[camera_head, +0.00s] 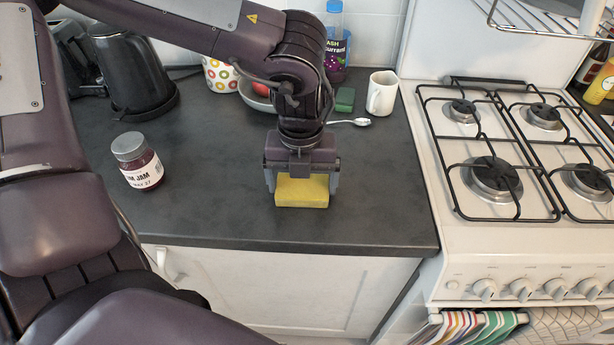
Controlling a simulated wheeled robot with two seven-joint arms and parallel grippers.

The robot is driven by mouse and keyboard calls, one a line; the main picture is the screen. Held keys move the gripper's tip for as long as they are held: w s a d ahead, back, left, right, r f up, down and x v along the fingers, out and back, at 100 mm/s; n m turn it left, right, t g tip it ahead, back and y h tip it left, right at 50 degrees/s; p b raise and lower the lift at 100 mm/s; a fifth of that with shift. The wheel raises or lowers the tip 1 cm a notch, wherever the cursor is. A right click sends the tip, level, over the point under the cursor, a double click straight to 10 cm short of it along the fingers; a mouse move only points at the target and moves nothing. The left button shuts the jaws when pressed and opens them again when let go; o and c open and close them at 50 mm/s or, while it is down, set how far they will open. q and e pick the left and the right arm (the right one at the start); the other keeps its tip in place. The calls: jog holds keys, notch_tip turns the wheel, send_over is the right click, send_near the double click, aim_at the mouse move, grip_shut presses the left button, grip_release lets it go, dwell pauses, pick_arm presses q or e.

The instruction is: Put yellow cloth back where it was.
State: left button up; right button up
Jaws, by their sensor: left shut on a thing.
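The yellow cloth (302,193) is a flat, folded-looking yellow block near the front edge of the dark counter (225,222). My left gripper (302,184) points down over it from behind, with a finger at each side, and is shut on it. The gripper's body hides the cloth's back part. I cannot tell whether the cloth touches the counter or is held just above it. My right gripper is not in view.
A jam jar (138,162) and a black kettle (135,70) stand on the left. A white mug (381,93), a spoon (350,122), a green sponge (345,99) and a bottle (335,45) are behind. A gas stove (500,170) adjoins the right. Counter between jar and cloth is clear.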

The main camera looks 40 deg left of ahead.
aim_at(301, 186)
pick_arm(q)
jog(key=o, duration=0.6)
jog(key=shift+a+f, duration=0.1)
jog(key=shift+a, duration=0.1)
jog(key=shift+s, duration=0.15)
jog(key=shift+r, duration=0.2)
jog(key=shift+r+p, duration=0.3)
jog(key=shift+r, duration=0.05)
notch_tip(301, 186, up, 11)
jog(key=shift+r, duration=0.2)
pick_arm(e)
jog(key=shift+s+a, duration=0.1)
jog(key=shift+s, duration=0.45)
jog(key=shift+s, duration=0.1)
